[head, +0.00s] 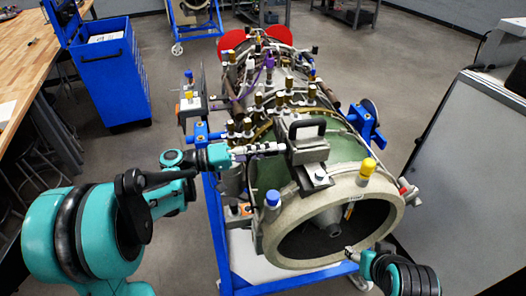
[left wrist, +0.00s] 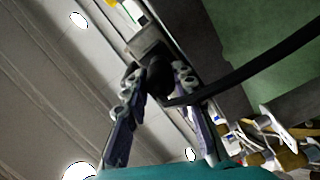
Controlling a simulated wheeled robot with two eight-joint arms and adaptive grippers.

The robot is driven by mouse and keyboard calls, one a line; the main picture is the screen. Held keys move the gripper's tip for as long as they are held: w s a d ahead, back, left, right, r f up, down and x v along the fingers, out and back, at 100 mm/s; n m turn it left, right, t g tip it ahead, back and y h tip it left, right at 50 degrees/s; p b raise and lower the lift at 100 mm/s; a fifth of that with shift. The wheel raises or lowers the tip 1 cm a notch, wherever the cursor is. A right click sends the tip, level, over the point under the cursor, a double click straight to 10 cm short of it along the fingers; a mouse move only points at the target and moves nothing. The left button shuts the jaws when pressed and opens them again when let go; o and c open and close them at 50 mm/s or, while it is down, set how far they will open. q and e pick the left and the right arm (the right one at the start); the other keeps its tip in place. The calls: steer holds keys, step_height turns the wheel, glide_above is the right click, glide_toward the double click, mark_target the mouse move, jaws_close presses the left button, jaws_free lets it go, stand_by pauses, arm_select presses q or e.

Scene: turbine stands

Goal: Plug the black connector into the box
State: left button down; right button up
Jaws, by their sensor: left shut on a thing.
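My left gripper (head: 270,149) reaches in from the left to the side of the grey box (head: 308,152) with a black handle, which sits on top of the turbine. In the left wrist view, my left gripper's fingers (left wrist: 158,92) are shut on the black connector (left wrist: 159,75), and its black cable (left wrist: 250,68) curves off to the right. The connector points at the grey box (left wrist: 149,42) and is very close to it; I cannot tell whether they touch. In the head view the connector is too small to make out. My right gripper (head: 352,251) is low in front of the turbine's open end, its jaw state unclear.
The green turbine (head: 272,174) lies on a blue stand (head: 212,215), crowded with pipes and fittings. Blue (head: 273,199) and yellow (head: 368,167) caps stand near its front rim. A blue cabinet (head: 112,85) and wooden bench (head: 30,55) are at left, a grey panel (head: 475,165) at right.

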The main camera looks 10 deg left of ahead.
arm_select(q)
steer(key=shift+d, duration=0.1)
steer(key=c, duration=1.6)
jaws_free()
steer(key=o, duration=0.4)
steer(key=shift+w+d, duration=0.15)
steer(key=shift+d, duration=0.05)
steer(key=shift+o, duration=0.2)
steer(key=shift+w+d, duration=0.1)
steer(key=shift+d, duration=0.15)
steer(key=shift+o, duration=0.8)
steer(key=shift+a, duration=0.3)
arm_select(e)
steer(key=shift+w+d, duration=0.15)
steer(key=shift+d, duration=0.1)
steer(key=shift+f, duration=0.1)
arm_select(q)
steer(key=v, duration=0.7)
arm_select(e)
steer(key=shift+f, duration=0.25)
